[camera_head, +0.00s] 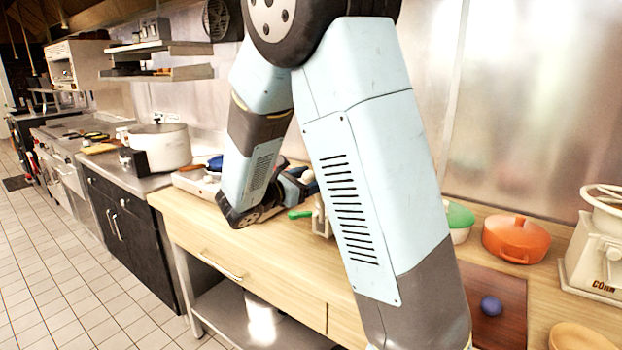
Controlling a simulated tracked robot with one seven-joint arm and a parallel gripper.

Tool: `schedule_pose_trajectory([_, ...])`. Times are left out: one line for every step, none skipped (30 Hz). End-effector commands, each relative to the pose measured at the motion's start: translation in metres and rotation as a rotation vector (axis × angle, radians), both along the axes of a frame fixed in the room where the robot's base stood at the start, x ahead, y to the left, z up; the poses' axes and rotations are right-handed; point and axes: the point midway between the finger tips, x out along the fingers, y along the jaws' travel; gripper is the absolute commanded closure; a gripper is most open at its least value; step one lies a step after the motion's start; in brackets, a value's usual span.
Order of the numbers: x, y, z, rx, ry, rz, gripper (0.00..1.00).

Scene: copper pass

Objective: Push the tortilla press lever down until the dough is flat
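My arm crosses the middle of the view, and its wrist bends down over the wooden counter. My gripper (296,187) is a dark shape just right of the wrist, partly behind my arm; its fingers cannot be made out. Just below it, a green handle (299,214) sticks out to the left beside a pale upright part (320,218). These may belong to the tortilla press, but my arm hides most of it. I cannot tell whether my gripper touches the handle. A small blue-purple ball (490,306), possibly dough, sits on a brown board (497,340) at the right.
Right of my arm stand a green-lidded bowl (459,220), an orange pot (515,239) and a cream machine marked "CORN" (597,258). A wooden dish (583,337) is at the lower right. A white pot (160,147) stands at the left. The counter's front left is clear.

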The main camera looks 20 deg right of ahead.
Motion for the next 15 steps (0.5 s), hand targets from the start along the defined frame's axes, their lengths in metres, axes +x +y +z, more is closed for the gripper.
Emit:
schedule_pose_trajectory([0.002, -0.005, 0.0, 0.0, 0.0, -0.002, 0.36])
schedule_pose_trajectory([0.003, -0.008, 0.0, 0.0, 0.0, -0.002, 0.36])
schedule_pose_trajectory([0.005, -0.011, 0.0, -0.001, 0.0, -0.002, 0.36])
schedule_pose_trajectory([0.006, -0.012, 0.0, -0.001, 0.0, -0.002, 0.36])
schedule_pose_trajectory([0.006, -0.014, 0.0, -0.001, 0.0, -0.001, 0.36])
schedule_pose_trajectory([0.007, -0.015, 0.0, 0.0, 0.0, -0.001, 0.36])
schedule_pose_trajectory([0.008, -0.016, 0.0, 0.0, 0.0, -0.001, 0.36])
schedule_pose_trajectory([0.008, -0.017, 0.0, 0.0, 0.0, -0.001, 0.36])
schedule_pose_trajectory([0.008, -0.017, 0.0, 0.0, 0.0, -0.001, 0.36])
schedule_pose_trajectory([0.008, -0.018, 0.0, 0.0, 0.0, -0.001, 0.36])
schedule_pose_trajectory([0.008, -0.018, 0.0, 0.0, 0.0, -0.001, 0.36])
schedule_pose_trajectory([0.008, -0.018, 0.0, 0.0, 0.0, -0.001, 0.36])
schedule_pose_trajectory([0.008, -0.018, 0.0, 0.0, 0.0, -0.001, 0.36])
schedule_pose_trajectory([0.008, -0.018, 0.0, 0.0, 0.0, -0.001, 0.36])
schedule_pose_trajectory([0.008, -0.018, 0.0, 0.0, 0.0, -0.001, 0.36])
